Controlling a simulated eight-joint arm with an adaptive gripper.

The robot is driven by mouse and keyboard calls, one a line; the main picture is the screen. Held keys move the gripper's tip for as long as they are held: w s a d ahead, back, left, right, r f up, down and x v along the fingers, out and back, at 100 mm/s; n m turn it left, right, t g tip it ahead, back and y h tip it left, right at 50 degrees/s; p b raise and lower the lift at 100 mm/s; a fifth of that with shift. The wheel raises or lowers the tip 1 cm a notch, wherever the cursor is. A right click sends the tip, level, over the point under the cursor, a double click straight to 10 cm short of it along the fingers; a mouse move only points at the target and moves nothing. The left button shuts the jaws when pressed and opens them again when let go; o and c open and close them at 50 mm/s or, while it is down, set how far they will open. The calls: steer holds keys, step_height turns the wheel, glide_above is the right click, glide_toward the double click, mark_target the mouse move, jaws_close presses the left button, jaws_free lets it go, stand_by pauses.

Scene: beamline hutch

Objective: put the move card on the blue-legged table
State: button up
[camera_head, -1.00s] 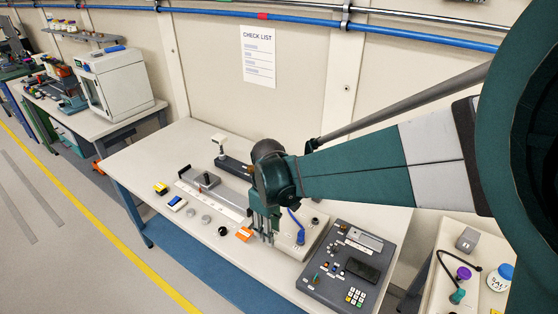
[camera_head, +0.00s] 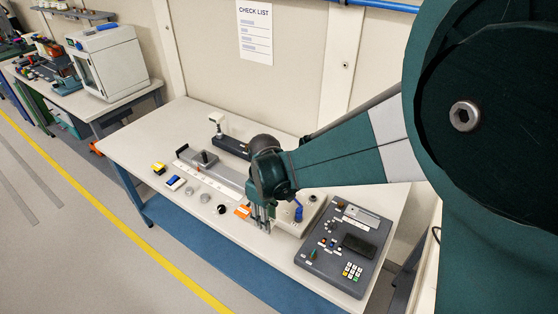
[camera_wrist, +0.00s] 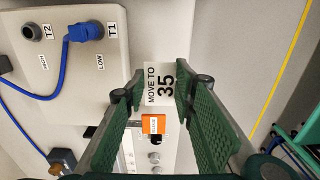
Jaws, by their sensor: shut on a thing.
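The move card (camera_wrist: 160,84), a white card reading "MOVE TO 35", is between the green fingers of my gripper (camera_wrist: 158,92) in the wrist view. My gripper is shut on it. In the head view my gripper (camera_head: 262,226) points down over the front part of a white-topped table (camera_head: 118,150) with a blue leg at its left. The card cannot be made out there. I cannot tell whether the card touches the table top.
An orange labelled block (camera_head: 242,211) is close beside my gripper. A grey control panel (camera_head: 345,250) stands to the right, and a pale box with a blue plug (camera_wrist: 82,32) is near. Several small items lie left. The table's left end is clear.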

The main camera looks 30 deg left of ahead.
glide_above(268, 240)
steer(key=shift+f+b, duration=0.35)
steer(key=shift+f, duration=2.65)
steer(key=shift+f+b, duration=0.3)
steer(key=shift+f, duration=1.55)
steer(key=shift+f, duration=0.25)
steer(key=o, duration=0.7)
steer(key=shift+r, duration=0.1)
steer(key=shift+o, duration=0.2)
steer(key=shift+r, duration=0.1)
step_height(268, 240, up, 12)
steer(key=shift+r+p, duration=0.1)
steer(key=shift+p, duration=0.65)
